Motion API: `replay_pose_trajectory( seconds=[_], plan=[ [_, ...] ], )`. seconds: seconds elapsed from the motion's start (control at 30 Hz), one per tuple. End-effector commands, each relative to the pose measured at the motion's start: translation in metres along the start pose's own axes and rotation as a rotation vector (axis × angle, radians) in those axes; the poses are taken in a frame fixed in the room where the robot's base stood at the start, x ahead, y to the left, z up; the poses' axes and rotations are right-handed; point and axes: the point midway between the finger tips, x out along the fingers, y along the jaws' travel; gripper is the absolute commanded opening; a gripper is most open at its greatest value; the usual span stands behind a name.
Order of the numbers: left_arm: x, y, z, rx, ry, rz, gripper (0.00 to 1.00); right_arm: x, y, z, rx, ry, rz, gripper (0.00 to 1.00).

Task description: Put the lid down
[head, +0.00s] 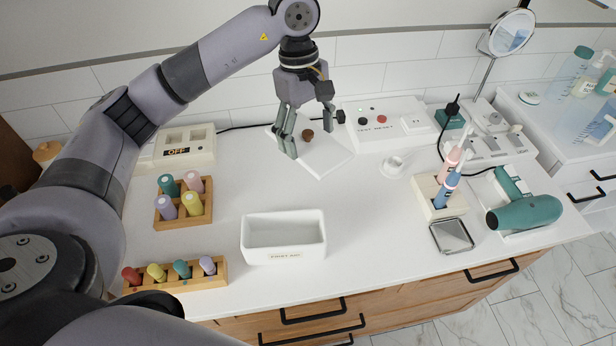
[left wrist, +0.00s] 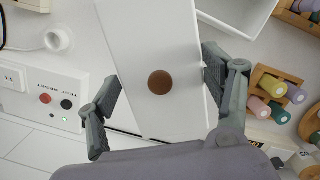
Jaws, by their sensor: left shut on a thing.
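The lid (head: 325,157) is a white rectangular plate with a round brown knob (head: 308,134). It is at the back of the counter in the head view. My left gripper (head: 300,143) is shut on it, with one finger along each long edge. In the left wrist view the lid (left wrist: 150,40) lies between the fingertips (left wrist: 163,66), its knob facing the camera. I cannot tell how far it is above the counter. An open white box (head: 284,258) labelled FIRST AID stands empty nearer the front. My right gripper is not in view.
A white panel with buttons (head: 383,125) stands right of the lid, a white OFF box (head: 185,147) left. Wooden racks of coloured bottles (head: 183,212) (head: 176,275) stand left of the open box. A toothbrush holder (head: 440,200) and mirror tray (head: 451,235) are right.

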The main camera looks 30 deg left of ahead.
Motion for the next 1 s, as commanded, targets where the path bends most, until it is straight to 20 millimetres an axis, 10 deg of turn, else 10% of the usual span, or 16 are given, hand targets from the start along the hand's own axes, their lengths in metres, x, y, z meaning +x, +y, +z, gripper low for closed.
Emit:
replay_pose_trajectory(
  seconds=[0.3, 0.57, 1.0],
  plan=[
    [-0.027, 0.034, -0.05, -0.758, -0.001, 0.116, 0.49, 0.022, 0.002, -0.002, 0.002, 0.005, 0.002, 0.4],
    [-0.034, 0.041, -0.067, -1.03, 0.001, 0.156, 0.49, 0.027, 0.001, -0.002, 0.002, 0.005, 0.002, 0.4],
    [0.06, 0.039, -0.081, -1.05, 0.002, 0.15, 0.49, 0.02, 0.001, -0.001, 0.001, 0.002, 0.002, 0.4]
  ],
)
